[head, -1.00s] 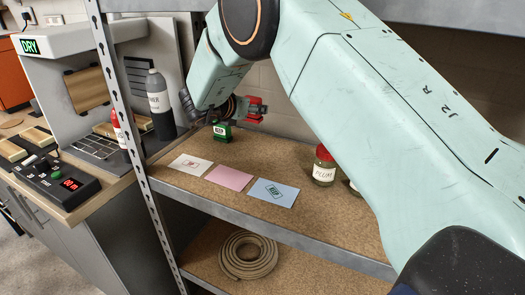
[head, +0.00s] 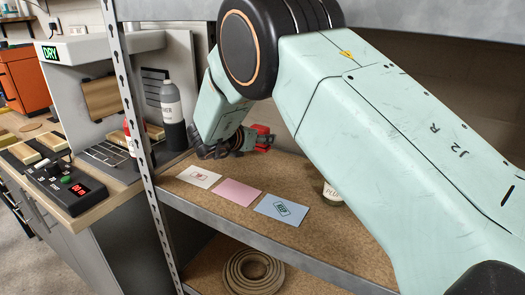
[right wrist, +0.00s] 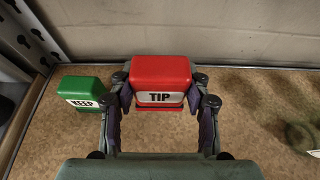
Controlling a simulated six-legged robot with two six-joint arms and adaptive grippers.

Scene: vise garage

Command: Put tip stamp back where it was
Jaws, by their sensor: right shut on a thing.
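The red tip stamp (right wrist: 160,78) is between the fingers of my right gripper (right wrist: 160,102) in the right wrist view, with its TIP label facing the camera. In the head view the red stamp (head: 262,132) shows partly behind my right gripper (head: 245,143), at the back of the cork shelf. My right gripper is shut on it. Whether the stamp touches the shelf I cannot tell. The green KEEP stamp (right wrist: 85,92) stands just left of the gripper in the right wrist view; my gripper hides it in the head view. My left gripper is not in view.
White (head: 199,177), pink (head: 237,192) and blue (head: 282,208) cards lie along the shelf's front. A jar (head: 332,193) is partly behind my arm. The perforated metal post (head: 140,130) bounds the shelf at left. A coiled hose (head: 252,275) lies on the lower shelf.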

